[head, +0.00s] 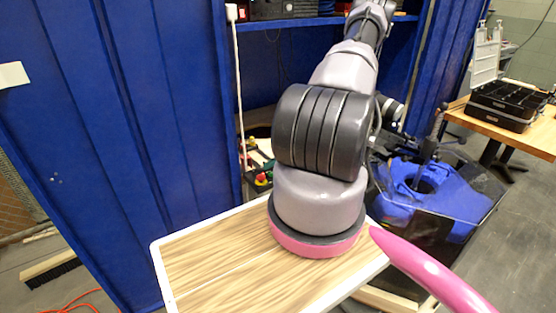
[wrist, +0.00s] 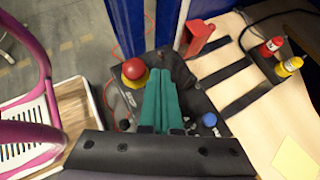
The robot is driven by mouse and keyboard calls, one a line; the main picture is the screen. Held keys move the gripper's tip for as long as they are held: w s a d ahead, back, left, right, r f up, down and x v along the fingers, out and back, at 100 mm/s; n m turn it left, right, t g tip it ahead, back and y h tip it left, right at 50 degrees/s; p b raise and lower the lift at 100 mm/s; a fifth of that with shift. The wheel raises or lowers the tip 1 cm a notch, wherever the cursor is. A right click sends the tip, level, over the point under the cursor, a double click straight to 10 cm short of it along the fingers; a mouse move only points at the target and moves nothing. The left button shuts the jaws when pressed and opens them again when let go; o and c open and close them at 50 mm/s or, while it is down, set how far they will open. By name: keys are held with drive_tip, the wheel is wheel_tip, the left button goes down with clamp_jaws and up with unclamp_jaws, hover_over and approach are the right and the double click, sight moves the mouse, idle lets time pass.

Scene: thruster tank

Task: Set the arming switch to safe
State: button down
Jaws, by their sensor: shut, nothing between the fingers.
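A dark control panel (wrist: 122,98) lies below my gripper (wrist: 160,95) in the wrist view. My gripper's teal fingers are shut together, empty, and point over the panel. A red mushroom button on a yellow base (wrist: 134,71) is left of the fingers. A blue knob (wrist: 209,119) is on the right, and a small black knob (wrist: 124,125) is at lower left. A red angular piece (wrist: 198,38) stands past the panel's far end. I cannot tell which part is the arming switch. In the head view, the button (head: 262,180) shows; my arm hides the gripper.
Blue cabinet walls (head: 100,130) close in the arm on the left. A wooden surface (wrist: 250,110) beside the panel bears black strips, a red bottle-like item (wrist: 272,47) and a yellow one (wrist: 289,67). A blue-and-black machine (head: 435,190) stands at right.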

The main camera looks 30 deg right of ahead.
sight(254, 173)
drive_tip(key=shift+x, duration=1.85)
drive_tip(key=shift+w+r+m+g, duration=0.25)
drive_tip(key=shift+w+m+g, duration=0.15)
drive_tip(key=shift+g, duration=0.5)
drive_tip(key=shift+w+r+m+g+h, duration=0.15)
drive_tip(key=shift+w+m+g+h, duration=0.15)
drive_tip(key=shift+g, duration=0.3)
drive_tip(key=shift+w+m+g, duration=0.45)
drive_tip(key=shift+m+g, duration=0.15)
drive_tip(key=shift+g, duration=0.6)
drive_tip(key=shift+r, duration=0.2)
drive_tip(key=shift+r, duration=0.7)
